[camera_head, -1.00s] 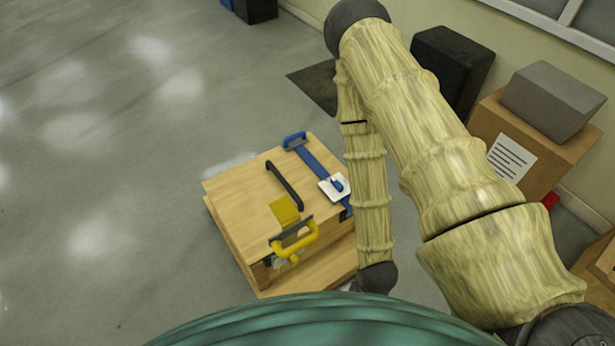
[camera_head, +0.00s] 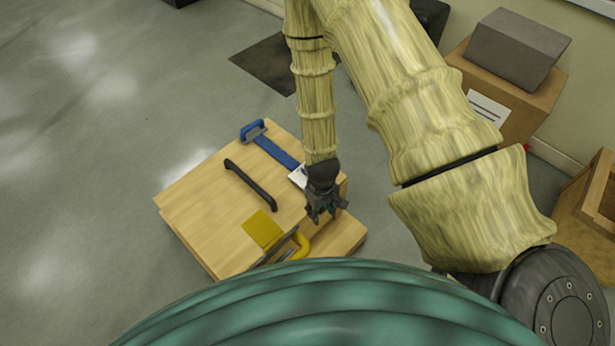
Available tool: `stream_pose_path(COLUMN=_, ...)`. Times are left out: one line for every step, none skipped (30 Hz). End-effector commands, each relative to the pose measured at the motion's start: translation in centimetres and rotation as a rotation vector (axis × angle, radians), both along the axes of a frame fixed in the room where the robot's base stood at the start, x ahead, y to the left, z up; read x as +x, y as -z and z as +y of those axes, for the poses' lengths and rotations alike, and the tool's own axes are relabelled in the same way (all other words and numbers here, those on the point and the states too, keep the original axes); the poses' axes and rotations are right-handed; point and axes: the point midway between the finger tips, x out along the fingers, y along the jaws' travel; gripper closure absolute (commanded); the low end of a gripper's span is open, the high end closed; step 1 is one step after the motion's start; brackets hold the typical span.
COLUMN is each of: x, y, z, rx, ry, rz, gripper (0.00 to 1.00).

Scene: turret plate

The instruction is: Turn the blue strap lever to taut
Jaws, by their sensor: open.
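The blue strap (camera_head: 276,153) runs across the top of a wooden box (camera_head: 200,210), with a blue looped handle (camera_head: 252,130) at its far left end. At its near right end is a white plate (camera_head: 298,177). Most of that plate, and the blue lever on it, is hidden behind my arm and gripper. My gripper (camera_head: 324,217) is dark, points down and is open, over the right side of the box. I cannot tell how far above the box it is. It appears to hold nothing.
A black bar handle (camera_head: 250,185) and a yellow patch (camera_head: 263,230) are on the box top. A yellow handle (camera_head: 301,246) is at the near edge, partly cut off by my body. Cartons (camera_head: 513,85) stand at the right by the wall. Floor at left is clear.

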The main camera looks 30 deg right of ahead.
Motion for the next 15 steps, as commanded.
stream_pose_path(x=2.6, y=1.1, z=-0.6, rx=-0.002, ry=-0.017, rz=-0.009, gripper=0.59)
stream_pose_path(x=3.9, y=1.0, z=-0.9, rx=-0.002, ry=-0.028, rz=-0.009, gripper=0.59)
stream_pose_path(x=5.5, y=0.9, z=-1.3, rx=-0.001, ry=-0.043, rz=-0.009, gripper=0.59)
stream_pose_path(x=6.7, y=0.8, z=-1.6, rx=0.000, ry=-0.055, rz=-0.009, gripper=0.59)
stream_pose_path(x=8.0, y=0.6, z=-1.9, rx=0.001, ry=-0.066, rz=-0.008, gripper=0.59)
stream_pose_path(x=9.5, y=0.3, z=-2.3, rx=0.002, ry=-0.082, rz=-0.008, gripper=0.59)
stream_pose_path(x=10.6, y=0.0, z=-2.7, rx=0.003, ry=-0.092, rz=-0.008, gripper=0.59)
stream_pose_path(x=11.7, y=-0.4, z=-3.0, rx=0.004, ry=-0.103, rz=-0.007, gripper=0.59)
stream_pose_path(x=13.0, y=-0.9, z=-3.3, rx=0.005, ry=-0.118, rz=-0.005, gripper=0.59)
stream_pose_path(x=14.0, y=-1.3, z=-3.6, rx=0.007, ry=-0.127, rz=-0.005, gripper=0.59)
stream_pose_path(x=14.8, y=-1.6, z=-3.8, rx=0.009, ry=-0.137, rz=-0.004, gripper=0.59)
stream_pose_path(x=15.8, y=-2.2, z=-4.1, rx=0.011, ry=-0.147, rz=-0.004, gripper=0.59)
stream_pose_path(x=16.4, y=-2.6, z=-4.3, rx=0.013, ry=-0.156, rz=-0.003, gripper=0.59)
stream_pose_path(x=17.1, y=-3.0, z=-4.5, rx=0.014, ry=-0.163, rz=-0.003, gripper=0.59)
stream_pose_path(x=17.7, y=-3.5, z=-4.8, rx=0.016, ry=-0.170, rz=-0.002, gripper=0.59)
